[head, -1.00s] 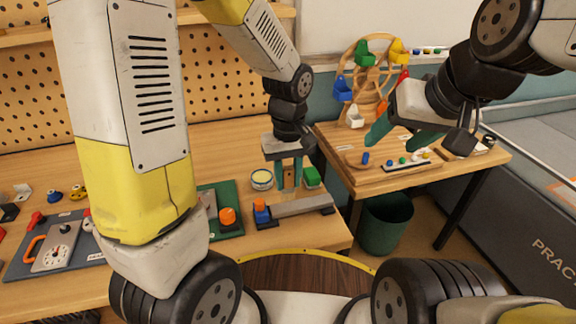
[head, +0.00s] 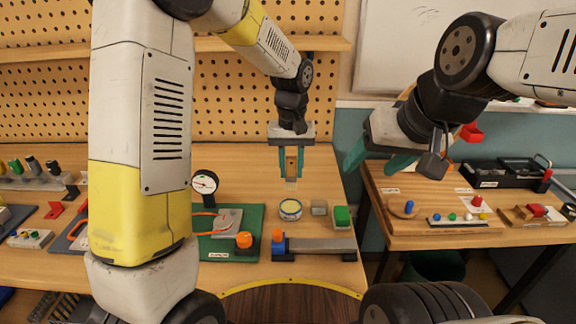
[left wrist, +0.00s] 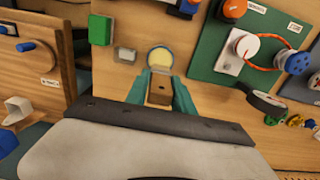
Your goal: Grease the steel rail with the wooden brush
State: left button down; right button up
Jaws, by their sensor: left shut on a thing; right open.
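My left gripper (head: 290,160) is shut on the wooden brush (head: 291,168), which hangs bristles down above the workbench, just behind the grease tin (head: 290,215) in the head view. In the left wrist view the brush (left wrist: 160,90) sits between the fingers, with the round tin (left wrist: 160,57) and its pale yellow content just beyond. I cannot tell the exact height of the bristles over the tin. The steel rail (head: 325,246) lies in front of the tin, with a blue and orange clamp (head: 279,243) at its left end. My right gripper (head: 377,162) is open and empty, off to the right.
A green block (head: 342,217) and a small grey block (head: 319,208) stand right of the tin. A second wooden table (head: 440,240) is right, across a gap.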

aim_at(291, 180)
pick_arm(q)
jog(key=shift+f, duration=2.95)
jog(key=shift+f, duration=0.55)
jog(key=shift+r, duration=3.55)
